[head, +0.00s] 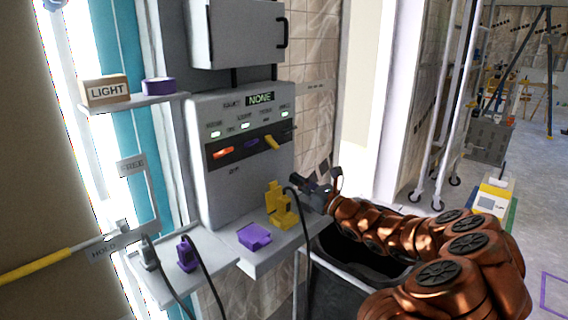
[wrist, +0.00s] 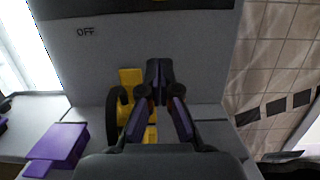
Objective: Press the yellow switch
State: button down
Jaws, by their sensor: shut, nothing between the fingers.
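The yellow switch (head: 271,142) is a small tilted lever at the right end of a dark strip on the grey panel (head: 218,195). An orange switch (head: 223,153) and a purple switch (head: 251,144) sit to its left. My gripper (head: 314,184) is shut and empty, below and to the right of the yellow switch and apart from it. In the wrist view my gripper (wrist: 159,66) points at the lower panel, below the dark strip.
A yellow plug-like block (head: 280,206) with a black cable stands on the shelf beside my gripper, partly behind the fingers in the wrist view (wrist: 130,78). A purple block (head: 254,236) lies left of it. A dark open bin (head: 318,262) stands below my arm. A grey cabinet (head: 235,35) hangs above.

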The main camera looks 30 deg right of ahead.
aim_at(266, 158)
jog(key=p+x, duration=0.1)
jog(key=x, duration=0.8)
jog(key=shift+w+a+p, duration=0.2)
jog(key=shift+w+p, duration=0.15)
jog(key=shift+p, duration=0.05)
jog(key=shift+d+r, duration=0.1)
jog(key=shift+r, duration=0.25)
jog(key=shift+s+d+r+p, duration=0.1)
jog(key=shift+s+r+p, duration=0.15)
jog(key=shift+s+r, duration=0.35)
jog(key=shift+s+d+r+p, duration=0.1)
jog(key=shift+s+r+p, duration=0.2)
jog(key=shift+r, duration=0.55)
jog(key=shift+r, duration=0.15)
